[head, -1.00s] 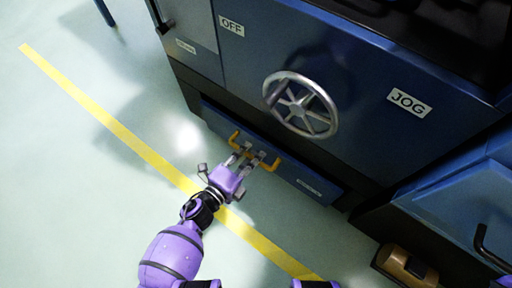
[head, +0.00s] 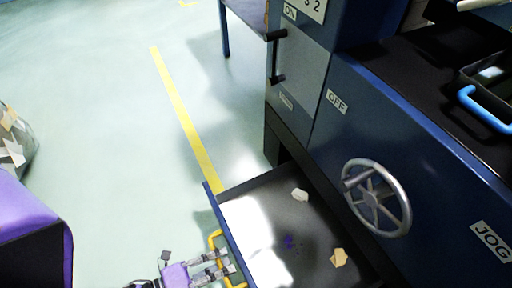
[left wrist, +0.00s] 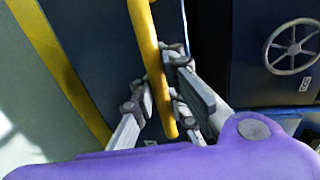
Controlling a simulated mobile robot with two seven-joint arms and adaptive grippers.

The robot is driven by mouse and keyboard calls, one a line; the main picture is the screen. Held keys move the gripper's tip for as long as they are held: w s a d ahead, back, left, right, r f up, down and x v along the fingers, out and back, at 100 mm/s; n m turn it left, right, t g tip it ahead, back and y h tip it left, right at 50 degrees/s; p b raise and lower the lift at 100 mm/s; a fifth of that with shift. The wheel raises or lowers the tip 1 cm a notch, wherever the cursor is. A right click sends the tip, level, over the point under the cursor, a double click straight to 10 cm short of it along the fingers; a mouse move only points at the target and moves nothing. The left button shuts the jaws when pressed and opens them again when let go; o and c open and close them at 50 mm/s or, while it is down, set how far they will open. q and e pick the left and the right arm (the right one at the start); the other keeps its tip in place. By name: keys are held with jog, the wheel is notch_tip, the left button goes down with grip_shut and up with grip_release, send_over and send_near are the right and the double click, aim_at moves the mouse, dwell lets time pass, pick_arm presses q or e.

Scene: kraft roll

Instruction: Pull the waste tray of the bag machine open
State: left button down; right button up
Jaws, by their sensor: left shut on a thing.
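The waste tray (head: 292,214) stands pulled out from the low front of the blue bag machine (head: 335,140) in the head view. Its dark inside shows a few paper scraps and a bright patch. My left gripper (head: 218,269) is at the tray's yellow handle (head: 213,240), at the bottom of the head view. In the left wrist view the fingers (left wrist: 160,105) are shut around the yellow handle bar (left wrist: 150,50). My right gripper is not in view.
A silver handwheel (head: 377,197) sticks out of the machine front, right of the tray. A yellow floor line (head: 185,120) runs to the tray's left corner. A clear bag with scraps (head: 14,140) stands at the far left. The floor between is free.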

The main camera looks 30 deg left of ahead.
pick_arm(q)
jog(key=f+v, duration=0.2)
jog(key=v, duration=0.8)
jog(key=shift+s+a+r, duration=0.15)
jog(key=shift+s, duration=0.05)
jog(key=c, duration=2.5)
grip_release()
jog(key=o, duration=0.6)
jog(key=shift+o, duration=0.7)
jog(key=v, duration=1.2)
